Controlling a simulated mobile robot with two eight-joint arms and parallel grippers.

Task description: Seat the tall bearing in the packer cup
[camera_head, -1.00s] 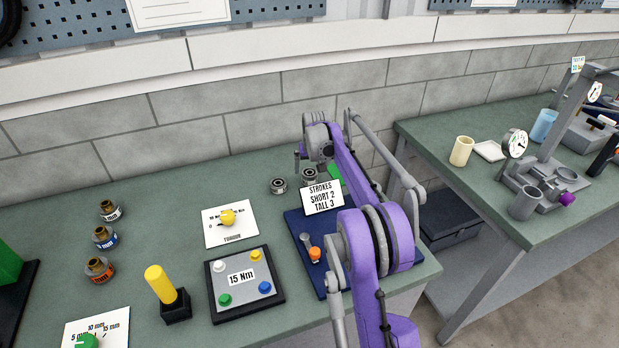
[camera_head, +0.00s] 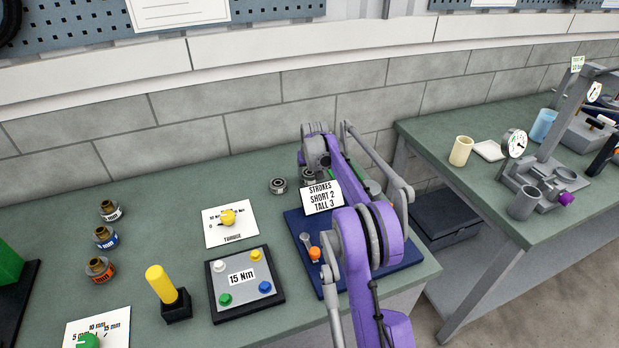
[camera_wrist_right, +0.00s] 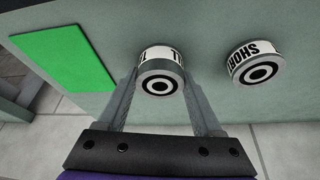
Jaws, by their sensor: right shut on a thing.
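The tall bearing (camera_wrist_right: 160,72) is a short steel cylinder with a white band marked with a partly hidden word starting with T. It stands on the green bench in the right wrist view. My right gripper (camera_wrist_right: 160,85) is shut on it, one finger on each side. In the head view the gripper's fingers are mostly hidden by my purple arm, beside the tall bearing (camera_head: 309,175). My left gripper is not in view.
The short bearing (camera_wrist_right: 255,62) stands close beside the tall one, also in the head view (camera_head: 278,185). A green patch (camera_wrist_right: 64,57) lies on the other side. A 15 Nm button box (camera_head: 245,280) and yellow-handled tool (camera_head: 163,286) stand in front.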

